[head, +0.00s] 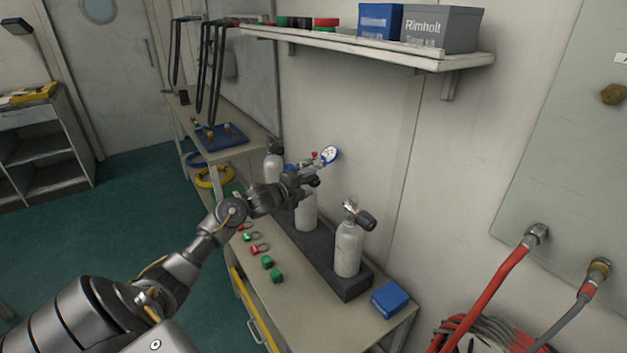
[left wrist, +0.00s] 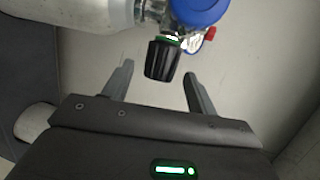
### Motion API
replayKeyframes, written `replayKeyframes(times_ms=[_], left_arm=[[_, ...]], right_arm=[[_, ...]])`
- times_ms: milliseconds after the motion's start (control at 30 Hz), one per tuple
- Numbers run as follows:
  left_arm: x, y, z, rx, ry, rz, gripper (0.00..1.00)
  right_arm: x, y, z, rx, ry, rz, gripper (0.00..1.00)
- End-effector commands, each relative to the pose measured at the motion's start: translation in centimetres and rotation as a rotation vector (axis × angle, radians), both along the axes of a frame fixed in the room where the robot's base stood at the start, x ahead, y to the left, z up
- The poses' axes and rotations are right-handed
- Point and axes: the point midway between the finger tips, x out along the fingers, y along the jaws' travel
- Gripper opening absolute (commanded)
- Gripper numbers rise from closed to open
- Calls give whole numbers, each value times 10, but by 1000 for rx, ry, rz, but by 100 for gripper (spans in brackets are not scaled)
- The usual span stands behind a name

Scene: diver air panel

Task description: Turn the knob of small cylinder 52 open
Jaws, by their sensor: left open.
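Small white cylinders stand in a dark rack (head: 345,287) on the bench: a rear one (head: 273,168), a middle one (head: 306,214) and a front one (head: 348,248). I can read no number on them. My left gripper (head: 312,180) is at the top of the middle cylinder and hides most of its valve. In the left wrist view the open left gripper (left wrist: 159,73) faces a black ribbed knob (left wrist: 161,60) with a green ring. The knob is between the fingertips, with a gap to the right finger. A blue part (left wrist: 198,10) sits beside the valve. My right gripper is out of view.
A gauge with a blue rim (head: 329,154) is just beyond the gripper. Green and red tags (head: 260,249) lie along the bench front, and a blue box (head: 389,299) at its near end. A shelf (head: 370,48) with boxes hangs above. Red hoses (head: 490,295) are at right.

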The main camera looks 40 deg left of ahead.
Motion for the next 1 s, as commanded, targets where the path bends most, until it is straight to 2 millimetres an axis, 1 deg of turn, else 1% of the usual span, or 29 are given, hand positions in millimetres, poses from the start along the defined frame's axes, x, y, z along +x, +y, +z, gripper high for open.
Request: replayKeyframes(times_ms=[33,200,333,567,667,900,933,1000], left_arm=[[8,-1,0,-3,-2,0,58],[25,0,-5,-2,0,0,58],[30,0,-6,0,0,1,58],[30,0,-7,1,0,1,58],[30,0,-7,0,0,1,47],[30,0,-7,0,1,1,16],[30,0,-7,0,1,1,13],[30,0,-7,0,0,1,13]], right_arm=[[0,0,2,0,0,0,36],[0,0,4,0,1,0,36],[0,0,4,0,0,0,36],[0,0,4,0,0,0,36],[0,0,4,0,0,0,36],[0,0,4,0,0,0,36],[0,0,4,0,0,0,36],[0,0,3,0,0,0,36]])
